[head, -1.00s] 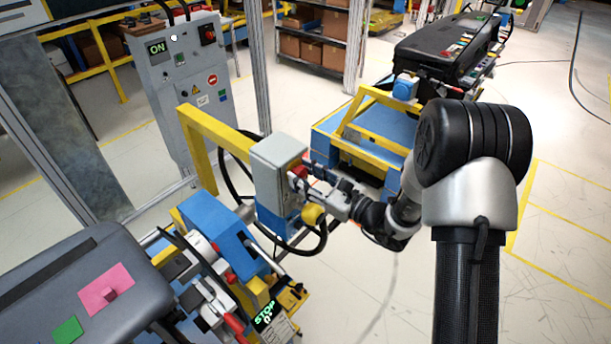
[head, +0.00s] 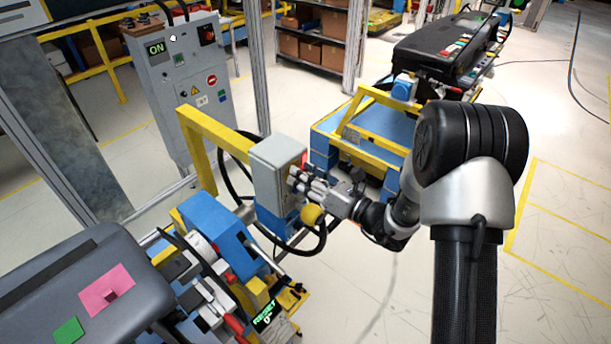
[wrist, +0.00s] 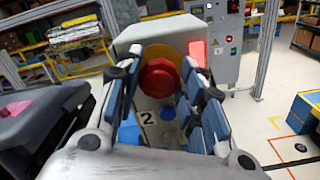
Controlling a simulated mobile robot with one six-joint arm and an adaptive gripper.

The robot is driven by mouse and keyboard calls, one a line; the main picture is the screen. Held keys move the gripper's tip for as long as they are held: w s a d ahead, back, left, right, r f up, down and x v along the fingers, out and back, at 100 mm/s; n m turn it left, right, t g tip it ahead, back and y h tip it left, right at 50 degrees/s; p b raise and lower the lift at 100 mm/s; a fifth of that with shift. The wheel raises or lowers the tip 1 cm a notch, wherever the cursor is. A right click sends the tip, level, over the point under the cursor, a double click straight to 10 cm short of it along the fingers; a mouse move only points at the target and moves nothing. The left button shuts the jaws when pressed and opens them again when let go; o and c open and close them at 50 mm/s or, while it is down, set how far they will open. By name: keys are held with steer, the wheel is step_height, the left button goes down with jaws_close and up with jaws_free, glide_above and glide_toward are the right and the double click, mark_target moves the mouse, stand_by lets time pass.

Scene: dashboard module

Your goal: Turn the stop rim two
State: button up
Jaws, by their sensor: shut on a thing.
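The grey stop box (head: 276,165) hangs on a yellow post, and my gripper (head: 298,180) is at its right face. In the wrist view the round red stop rim (wrist: 158,78) sits on a yellow disc (wrist: 153,52), above a label "2" (wrist: 147,117). The blue-padded fingers of my gripper (wrist: 163,80) stand on either side of the red rim and are shut on it. The contact itself is partly hidden. A display (head: 266,314) at the front of the fixture reads "RESET 0°".
A red lit panel (wrist: 197,52) is right of the rim, and a blue round part (wrist: 168,112) is below it. A yellow knob (head: 312,215) sits just under my gripper. A dashboard (head: 75,285) is at the lower left. Floor at the right is clear.

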stand_by(0.4)
steer(key=o, duration=1.1)
steer(key=shift+v, duration=6)
